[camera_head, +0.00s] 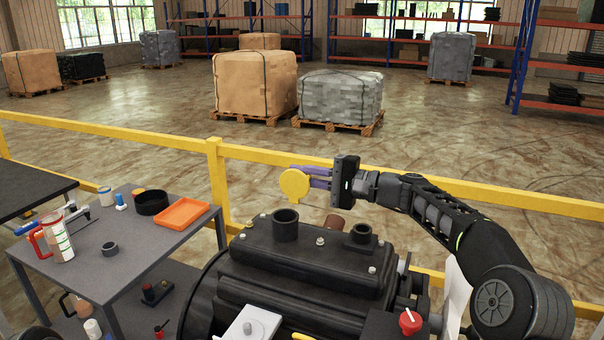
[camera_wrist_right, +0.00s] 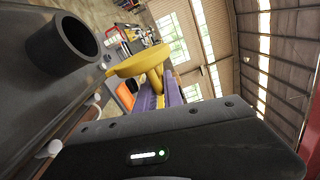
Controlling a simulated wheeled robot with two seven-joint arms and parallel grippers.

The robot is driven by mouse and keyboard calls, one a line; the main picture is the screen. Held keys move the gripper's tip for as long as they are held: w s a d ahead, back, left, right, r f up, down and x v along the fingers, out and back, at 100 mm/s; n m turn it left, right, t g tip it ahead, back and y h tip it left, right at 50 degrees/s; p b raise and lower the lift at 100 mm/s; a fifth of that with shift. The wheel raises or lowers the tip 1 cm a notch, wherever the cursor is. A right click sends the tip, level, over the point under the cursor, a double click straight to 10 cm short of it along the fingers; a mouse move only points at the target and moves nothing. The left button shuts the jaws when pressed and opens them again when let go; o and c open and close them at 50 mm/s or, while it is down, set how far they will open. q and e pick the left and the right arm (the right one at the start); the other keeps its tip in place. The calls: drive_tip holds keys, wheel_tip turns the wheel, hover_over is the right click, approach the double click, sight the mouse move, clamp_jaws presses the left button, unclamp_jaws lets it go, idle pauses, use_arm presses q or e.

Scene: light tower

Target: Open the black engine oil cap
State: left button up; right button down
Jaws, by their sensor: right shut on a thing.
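The black engine (camera_head: 300,255) stands in front of me. Its wide round filler neck (camera_head: 286,225) has an open top, and the neck also shows at the upper left of the right wrist view (camera_wrist_right: 68,42). My right gripper (camera_head: 308,177) has purple fingers shut on a yellow cap (camera_head: 294,185). In the right wrist view the yellow cap (camera_wrist_right: 138,61) sits at the fingertips, clear of the neck. The cap I see is yellow, not black. It is held in the air above the engine, behind the neck. My left gripper does not show.
A grey side table (camera_head: 125,250) at the left carries an orange tray (camera_head: 182,213), a black round pan (camera_head: 151,203), a white-and-red jug (camera_head: 60,243) and a small dark ring (camera_head: 110,248). A yellow railing (camera_head: 400,182) runs behind the engine. A red knob (camera_head: 410,321) is at front right.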

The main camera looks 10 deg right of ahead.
drive_tip(key=shift+r, duration=0.25)
drive_tip(key=c, duration=1.6)
unclamp_jaws()
drive_tip(key=shift+a, duration=0.1)
drive_tip(key=shift+o, duration=0.5)
drive_tip(key=shift+f, duration=0.1)
drive_tip(key=shift+s+d+f+b, duration=0.15)
drive_tip(key=shift+s+d+b, duration=0.2)
drive_tip(key=shift+d, duration=0.25)
drive_tip(key=b+v, duration=0.2)
drive_tip(key=v, duration=0.4)
drive_tip(key=shift+d, duration=0.2)
drive_tip(key=shift+s, duration=0.15)
